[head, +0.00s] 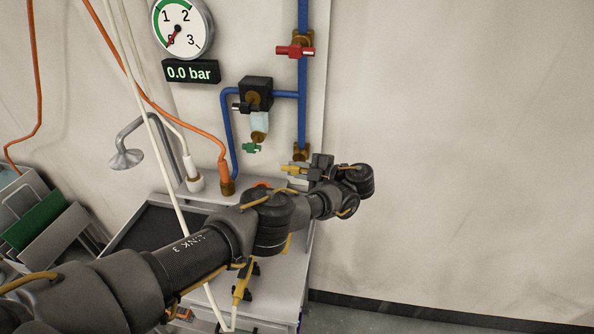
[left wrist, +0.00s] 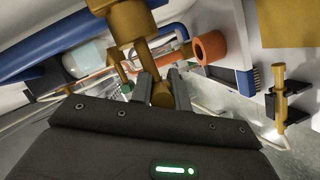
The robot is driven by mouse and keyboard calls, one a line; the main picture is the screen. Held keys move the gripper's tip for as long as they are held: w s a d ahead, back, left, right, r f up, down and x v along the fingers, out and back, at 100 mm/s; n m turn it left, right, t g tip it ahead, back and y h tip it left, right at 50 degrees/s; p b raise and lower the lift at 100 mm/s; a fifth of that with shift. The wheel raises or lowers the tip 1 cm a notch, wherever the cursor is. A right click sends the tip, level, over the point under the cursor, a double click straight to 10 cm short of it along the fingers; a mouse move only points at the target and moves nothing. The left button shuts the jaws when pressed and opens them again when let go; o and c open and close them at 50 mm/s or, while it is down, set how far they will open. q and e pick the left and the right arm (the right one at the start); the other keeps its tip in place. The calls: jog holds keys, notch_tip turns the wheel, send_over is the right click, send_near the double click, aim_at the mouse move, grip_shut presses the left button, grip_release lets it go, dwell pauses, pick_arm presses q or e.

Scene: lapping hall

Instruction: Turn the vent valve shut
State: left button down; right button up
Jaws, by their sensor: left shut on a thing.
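A brass valve (head: 301,152) sits at the lower end of the blue vertical pipe; I take it to be the vent valve. In the left wrist view its brass body (left wrist: 130,20) is at the top, and a brass lever (left wrist: 147,62) slants down from it. My left gripper (head: 304,168) is at this valve. In the left wrist view the dark fingers of the left gripper (left wrist: 163,90) stand on both sides of the lever's rounded end, shut on it. In the head view the gripper and wrist partly hide the lever. My right gripper is not in view.
Higher on the pipe (head: 303,110) is a red-handled valve (head: 296,51). A black regulator (head: 256,93) and a green handle (head: 251,147) are left of it. The round gauge (head: 181,27) points near zero; its display (head: 191,72) reads 0.0 bar. Bare wall lies right.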

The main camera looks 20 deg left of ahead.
pick_arm(q)
jog(key=c, duration=1.3)
grip_release()
jog(key=shift+d, duration=0.1)
jog(key=shift+c, duration=0.2)
jog(key=b+v, duration=0.2)
jog(key=v, duration=0.8)
jog(key=shift+d+b, duration=0.4)
jog(key=shift+d+f, duration=0.1)
